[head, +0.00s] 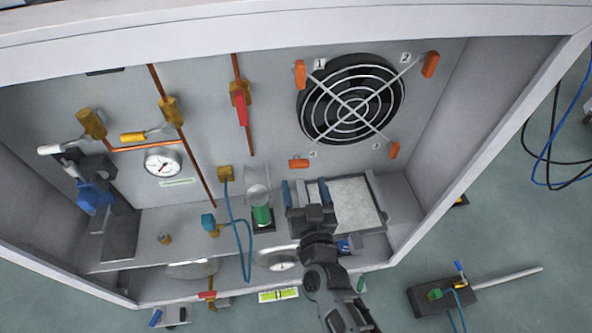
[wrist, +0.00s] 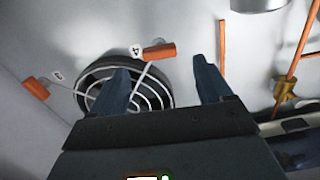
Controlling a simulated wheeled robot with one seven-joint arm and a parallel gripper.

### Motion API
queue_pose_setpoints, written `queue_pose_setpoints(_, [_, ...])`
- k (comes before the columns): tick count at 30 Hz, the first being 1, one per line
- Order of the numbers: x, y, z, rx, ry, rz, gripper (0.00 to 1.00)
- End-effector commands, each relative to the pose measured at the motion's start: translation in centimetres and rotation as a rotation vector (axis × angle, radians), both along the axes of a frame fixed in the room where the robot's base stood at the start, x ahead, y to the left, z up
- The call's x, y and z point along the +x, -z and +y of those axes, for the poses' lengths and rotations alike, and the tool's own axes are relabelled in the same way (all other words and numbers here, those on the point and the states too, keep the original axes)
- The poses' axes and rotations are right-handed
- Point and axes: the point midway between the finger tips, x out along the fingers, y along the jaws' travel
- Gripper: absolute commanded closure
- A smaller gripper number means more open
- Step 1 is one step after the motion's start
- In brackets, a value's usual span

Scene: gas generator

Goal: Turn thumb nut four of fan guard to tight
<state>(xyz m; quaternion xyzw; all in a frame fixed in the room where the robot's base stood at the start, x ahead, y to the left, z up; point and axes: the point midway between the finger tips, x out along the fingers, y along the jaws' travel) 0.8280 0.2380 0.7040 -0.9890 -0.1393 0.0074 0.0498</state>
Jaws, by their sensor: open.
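The fan guard (head: 350,100) is a round wire grille over a black fan on the back panel, with an orange thumb nut at each corner. Thumb nut four (head: 298,163) is at its lower left in the head view, its bar lying roughly level. In the wrist view, thumb nut four (wrist: 159,51) sits beside a "4" label, ahead of and between my fingers. My gripper (head: 305,192) is open and empty, below thumb nut four and apart from it. Its blue fingers also show in the wrist view (wrist: 162,68), overlapping part of the guard.
A green-based glass vessel (head: 262,213) and blue hose (head: 240,235) are left of my gripper. The cabinet's right wall (head: 480,120) bounds the space.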

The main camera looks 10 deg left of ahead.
Motion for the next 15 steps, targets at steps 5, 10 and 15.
queue_pose_setpoints(5, [2.8, 0.1, 0.8, 0.002, 0.001, -0.002, 0.21])
queue_pose_setpoints(10, [4.9, 0.1, 1.4, 0.0, -0.001, -0.001, 0.21])
queue_pose_setpoints(15, [5.8, 0.0, 1.7, 0.001, -0.001, -0.001, 0.21])
